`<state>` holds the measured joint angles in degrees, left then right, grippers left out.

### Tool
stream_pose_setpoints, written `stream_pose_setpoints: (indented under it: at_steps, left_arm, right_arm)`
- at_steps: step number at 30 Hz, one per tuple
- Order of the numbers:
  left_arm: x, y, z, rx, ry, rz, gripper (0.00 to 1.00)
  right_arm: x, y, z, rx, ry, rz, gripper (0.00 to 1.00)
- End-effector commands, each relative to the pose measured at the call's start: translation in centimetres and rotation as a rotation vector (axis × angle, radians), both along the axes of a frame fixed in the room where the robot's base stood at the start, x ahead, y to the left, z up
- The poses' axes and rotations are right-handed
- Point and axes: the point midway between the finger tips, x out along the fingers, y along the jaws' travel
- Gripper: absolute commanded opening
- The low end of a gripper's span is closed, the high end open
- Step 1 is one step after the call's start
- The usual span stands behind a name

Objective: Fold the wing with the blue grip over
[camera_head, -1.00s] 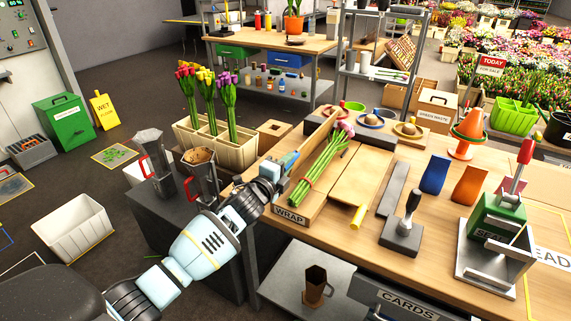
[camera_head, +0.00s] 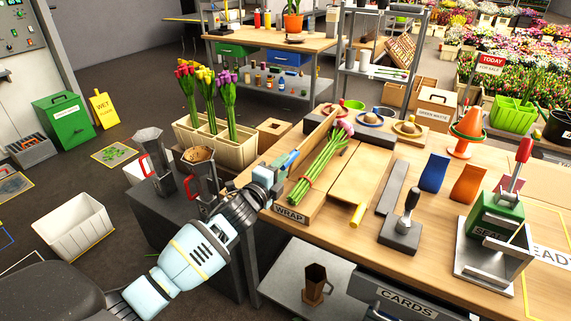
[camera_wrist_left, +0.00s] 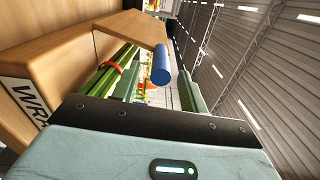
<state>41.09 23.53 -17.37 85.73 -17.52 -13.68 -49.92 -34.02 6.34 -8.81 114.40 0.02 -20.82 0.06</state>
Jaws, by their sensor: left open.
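The wrap board (camera_head: 280,216) marked WRAP holds a bunch of pink tulips (camera_head: 322,163), its green stems tied with a red band. The wing with the blue grip (camera_head: 316,133) stands raised along the bunch's left side; it also shows in the left wrist view (camera_wrist_left: 133,27). Its blue grip (camera_head: 291,158) sticks out at the near end. In the left wrist view the blue grip (camera_wrist_left: 161,66) appears between my open fingers, beyond their tips or near them; contact is not visible. My left gripper (camera_head: 276,174) is just short of the grip. My right gripper is not in view.
The other wing (camera_head: 361,178), with a yellow grip (camera_head: 357,215), lies flat right of the bunch. A dark stamp (camera_head: 402,234), a green sealer (camera_head: 496,220) and several coloured packets stand farther right. Metal jugs (camera_head: 201,176) and a tulip crate (camera_head: 238,150) stand left of the arm.

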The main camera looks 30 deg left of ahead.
Motion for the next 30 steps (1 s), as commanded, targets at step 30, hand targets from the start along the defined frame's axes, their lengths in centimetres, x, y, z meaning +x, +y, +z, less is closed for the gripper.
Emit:
stream_pose_setpoints:
  at_steps: [30]
  left_arm:
    - [-4.7,0.3,-0.2,-0.007,0.005,-0.001,0.43]
  right_arm:
    - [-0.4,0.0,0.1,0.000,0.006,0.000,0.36]
